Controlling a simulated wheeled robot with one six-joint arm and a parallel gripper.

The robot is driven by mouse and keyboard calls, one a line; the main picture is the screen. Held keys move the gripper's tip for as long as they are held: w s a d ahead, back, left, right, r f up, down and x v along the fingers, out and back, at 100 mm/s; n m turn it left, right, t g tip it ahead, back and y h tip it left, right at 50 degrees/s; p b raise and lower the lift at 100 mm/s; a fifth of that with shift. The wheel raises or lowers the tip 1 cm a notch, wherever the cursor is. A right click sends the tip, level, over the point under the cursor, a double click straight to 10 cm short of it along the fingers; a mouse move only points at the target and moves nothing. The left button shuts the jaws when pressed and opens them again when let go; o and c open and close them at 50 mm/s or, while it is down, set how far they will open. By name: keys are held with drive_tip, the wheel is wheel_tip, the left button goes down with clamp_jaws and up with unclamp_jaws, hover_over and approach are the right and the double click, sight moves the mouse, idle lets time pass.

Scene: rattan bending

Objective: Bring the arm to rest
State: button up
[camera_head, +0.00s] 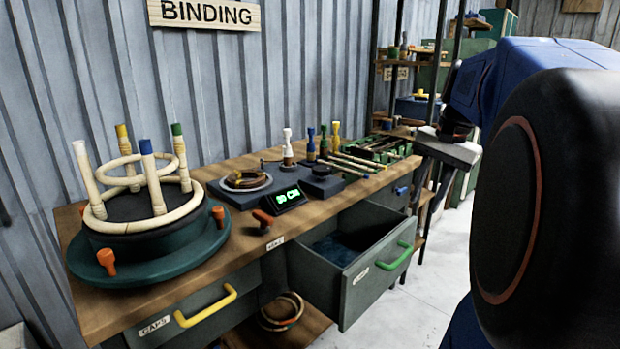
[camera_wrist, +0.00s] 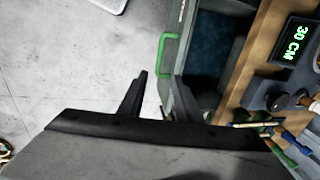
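My gripper (camera_head: 428,192) hangs at the end of my blue arm, right of the workbench and beyond the open drawer in the head view. In the wrist view my gripper (camera_wrist: 160,88) has its two dark fingers apart with nothing between them. The pulled-out grey drawer (camera_head: 350,297) has a green handle (camera_head: 394,257) and a dark blue inside. Its green handle (camera_wrist: 163,58) also shows past the fingertips in the wrist view. The gripper appears clear of the drawer and bench.
A turntable (camera_head: 170,262) holds a rattan frame with coloured leg caps (camera_head: 146,147) on the bench's left. A digital display (camera_head: 287,198), several coloured pegs and a rack of sticks (camera_head: 350,163) stand further right. A yellow-handled drawer (camera_head: 185,308) is shut.

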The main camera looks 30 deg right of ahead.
drive_tip(key=s+a+f+n+t, duration=0.1)
drive_tip(key=s+a+f+n, duration=0.3)
drive_tip(key=a+f+n, duration=0.3)
drive_tip(key=s+a+f+n+t, duration=0.1)
drive_tip(key=s+a+f+n, duration=0.2)
drive_tip(key=a, duration=1.4)
wheel_tip(320, 180, down, 7)
drive_tip(key=n, duration=0.3)
drive_tip(key=shift+s+n+t+h, duration=0.35)
drive_tip(key=shift+n+t+h, duration=0.05)
